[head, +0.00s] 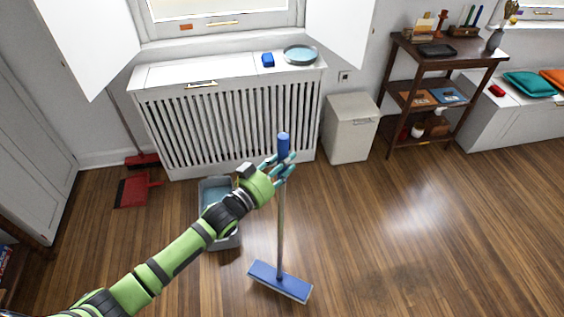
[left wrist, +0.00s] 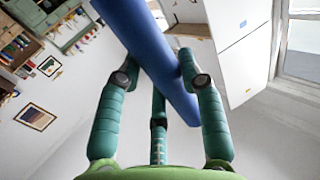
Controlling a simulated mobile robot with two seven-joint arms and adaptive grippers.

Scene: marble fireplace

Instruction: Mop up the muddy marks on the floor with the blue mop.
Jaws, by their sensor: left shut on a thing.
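The blue mop stands nearly upright on the wooden floor, its flat blue head (head: 280,281) down and its grey pole (head: 281,232) rising to a blue grip (head: 283,144). My left gripper (head: 281,166) is shut on the mop just below the top of this grip. In the left wrist view the blue grip (left wrist: 150,50) runs between the green fingers. A faint dark muddy mark (head: 405,284) lies on the floor to the right of the mop head, apart from it. My right gripper is not in view.
A grey bucket (head: 233,241) with bluish water stands behind my left forearm, partly hidden. A white radiator cover (head: 228,128), a pale bin (head: 350,127) and a dark shelf (head: 440,101) line the wall. A red dustpan (head: 132,190) lies at left. The floor at right is clear.

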